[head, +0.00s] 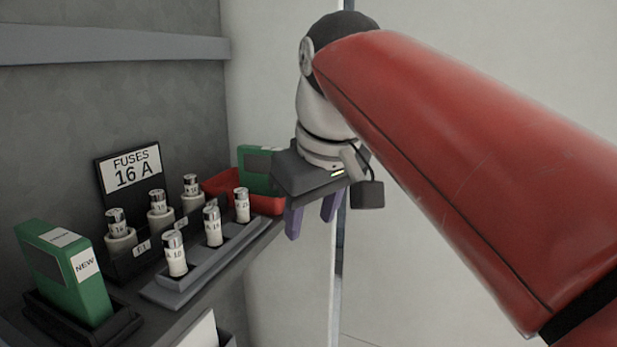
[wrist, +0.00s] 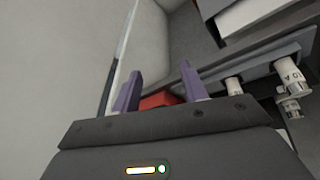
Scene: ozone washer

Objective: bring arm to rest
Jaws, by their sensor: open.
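My gripper (head: 312,215) hangs at the end of my red arm, just right of the shelf's far end in the head view. Its two purple fingers point down and stand apart, with nothing between them. In the wrist view my gripper (wrist: 162,92) is also open and empty. A red tray (wrist: 158,100) shows past the fingers there. The arm is bent and raised in front of the pale wall, and it hides part of the wall and the right side of the scene.
The shelf (head: 222,270) holds a grey rack (head: 160,297) with several fuses, a black holder with more fuses, and a "FUSES 16 A" sign (head: 130,172). A green box (head: 68,270) marked NEW stands front left. A red tray (head: 268,204) and another green box (head: 258,165) are behind.

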